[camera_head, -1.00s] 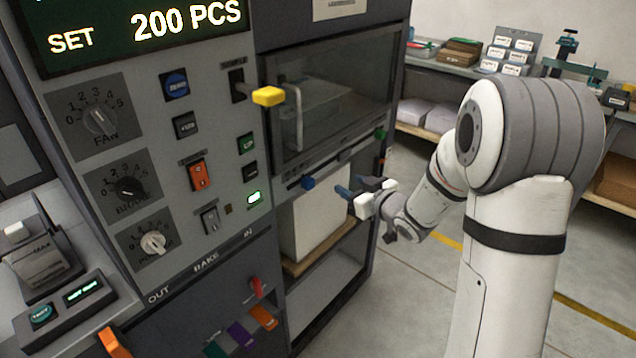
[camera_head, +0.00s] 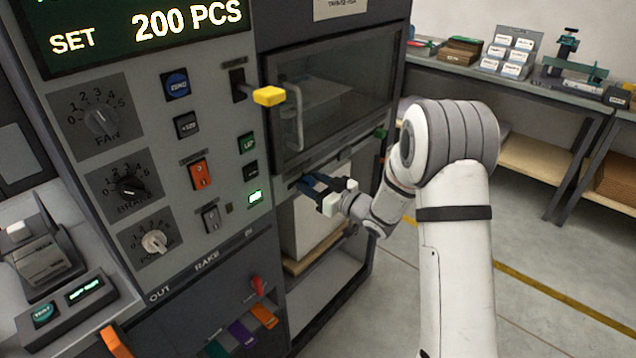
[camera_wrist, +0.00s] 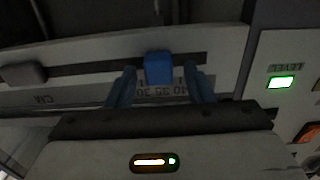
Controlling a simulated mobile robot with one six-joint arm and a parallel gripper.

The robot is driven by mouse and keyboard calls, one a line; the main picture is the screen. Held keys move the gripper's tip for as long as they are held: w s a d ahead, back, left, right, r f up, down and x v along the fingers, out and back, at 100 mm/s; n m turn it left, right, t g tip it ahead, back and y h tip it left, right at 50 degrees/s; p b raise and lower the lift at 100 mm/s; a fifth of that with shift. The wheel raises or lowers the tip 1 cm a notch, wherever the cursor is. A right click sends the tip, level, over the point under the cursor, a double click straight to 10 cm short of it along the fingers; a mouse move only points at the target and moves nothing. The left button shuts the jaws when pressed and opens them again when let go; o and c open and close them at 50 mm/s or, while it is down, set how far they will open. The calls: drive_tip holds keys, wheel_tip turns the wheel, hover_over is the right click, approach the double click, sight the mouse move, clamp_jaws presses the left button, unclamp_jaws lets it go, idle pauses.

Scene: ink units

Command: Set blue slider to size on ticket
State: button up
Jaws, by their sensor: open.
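The blue slider (camera_wrist: 158,68) sits on a dark slot (camera_wrist: 95,66) in a pale rail. Upside-down scale numbers (camera_wrist: 180,90) show beside it, partly hidden by my gripper; I cannot tell its exact setting. My gripper (camera_wrist: 161,78) is open, with one blue finger on each side of the slider and a gap at both sides. In the head view my gripper (camera_head: 316,186) is at the rail below the glass window, and the slider cannot be told apart from the fingers. A pale label (camera_head: 340,8) is cut off at the top; I cannot read a size on it.
A grey knob (camera_wrist: 22,74) is on the same slot at the left in the wrist view. A yellow-tipped lever (camera_head: 268,96) and a door handle (camera_head: 296,118) stick out above my gripper. A lit green button (camera_head: 255,197) is on the panel. Open floor lies to the right.

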clamp_jaws()
idle(0.5)
